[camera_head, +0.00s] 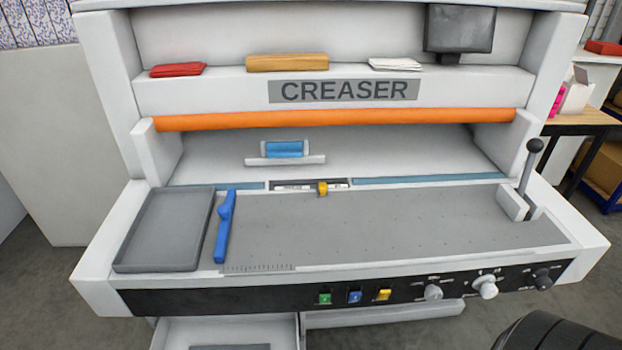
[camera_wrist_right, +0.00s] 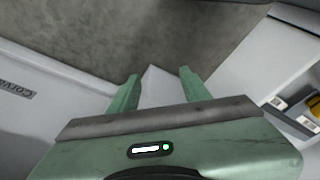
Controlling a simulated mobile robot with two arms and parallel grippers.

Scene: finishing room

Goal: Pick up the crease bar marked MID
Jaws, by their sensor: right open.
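No bar with a readable MID mark shows in either view. In the head view a blue block (camera_head: 284,149) sits in a grey holder inside the creaser, below the orange roller. In the right wrist view, small dark pieces with white labels (camera_wrist_right: 277,103) lie at the right edge; their lettering is too small to read. My right gripper (camera_wrist_right: 160,75) is open and empty, with its green fingers apart over the grey floor and a pale panel. My left gripper is not in view.
The creaser has a grey bed (camera_head: 390,225), an empty-looking grey tray (camera_head: 160,235), a blue guide (camera_head: 225,226) and a black-knobbed lever (camera_head: 534,147). Below the control panel, an open drawer (camera_head: 225,332) juts out. A red item, wooden block and white cloth lie on the upper shelf.

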